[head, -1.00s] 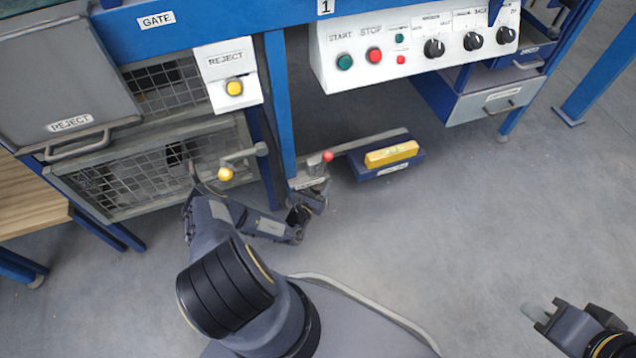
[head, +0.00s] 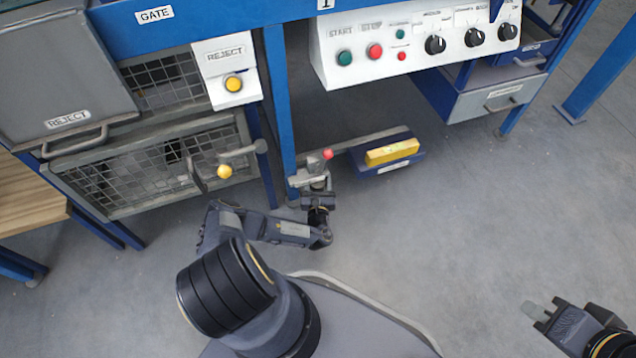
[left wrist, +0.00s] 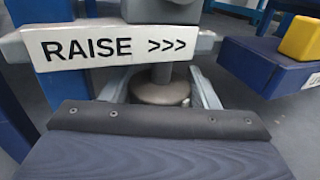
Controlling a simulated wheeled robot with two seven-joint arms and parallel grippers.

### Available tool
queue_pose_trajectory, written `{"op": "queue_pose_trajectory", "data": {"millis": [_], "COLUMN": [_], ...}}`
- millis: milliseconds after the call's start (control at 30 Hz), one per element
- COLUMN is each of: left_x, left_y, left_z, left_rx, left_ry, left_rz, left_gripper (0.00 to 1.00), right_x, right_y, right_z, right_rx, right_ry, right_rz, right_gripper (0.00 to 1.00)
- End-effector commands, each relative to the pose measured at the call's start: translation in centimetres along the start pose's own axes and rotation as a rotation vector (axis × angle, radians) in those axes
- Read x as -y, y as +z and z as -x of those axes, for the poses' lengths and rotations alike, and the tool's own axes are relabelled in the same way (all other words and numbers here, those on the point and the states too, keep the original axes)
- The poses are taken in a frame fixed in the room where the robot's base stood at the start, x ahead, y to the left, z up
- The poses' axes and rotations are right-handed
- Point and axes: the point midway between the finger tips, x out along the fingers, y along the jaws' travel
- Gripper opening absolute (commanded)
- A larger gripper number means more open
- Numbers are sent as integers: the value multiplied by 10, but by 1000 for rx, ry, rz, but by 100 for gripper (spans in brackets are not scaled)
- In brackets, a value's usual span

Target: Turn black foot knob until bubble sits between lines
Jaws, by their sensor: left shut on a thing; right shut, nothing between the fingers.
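My left gripper (head: 314,183) is low at the foot of the blue leg, partly hidden by its own wrist in the head view. In the left wrist view its pale fingers (left wrist: 160,86) are shut on the foot knob (left wrist: 160,93), which shows as a brownish-grey round part under a metal post. A white plate reading "RAISE >>>" (left wrist: 105,46) is just above. The yellow level (head: 391,152) rests on a blue shelf (head: 370,168) to the right; its bubble and lines are too small to read. My right gripper (head: 535,312) is shut and empty, far from the machine.
A red ball (head: 327,154) is close above my left gripper. The control panel (head: 415,45) hangs above. The floor at the right is clear.

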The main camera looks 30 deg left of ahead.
Motion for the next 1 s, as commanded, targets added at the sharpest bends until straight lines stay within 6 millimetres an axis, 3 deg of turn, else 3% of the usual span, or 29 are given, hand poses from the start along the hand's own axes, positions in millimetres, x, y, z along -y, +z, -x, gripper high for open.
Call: {"op": "queue_pose_trajectory", "data": {"millis": [667, 700, 733, 1000], "left_x": [0, 0, 0, 0], "left_y": [-2, -2, -2, -1], "left_z": [2, 2, 2, 1], "left_rx": [-5, -5, -5, -2], "left_ry": [78, 78, 78, 77], "left_rz": [0, 0, 0, 0], "left_gripper": [32, 58, 62, 63], "right_x": [-4, -4, -4, -4], "right_y": [4, 4, 4, 4], "right_z": [-9, -9, -9, -9], "right_rx": [0, 0, 0, 0], "right_ry": [0, 0, 0, 0], "right_rz": [0, 0, 0, 0], "right_gripper": [0, 0, 0, 0]}}
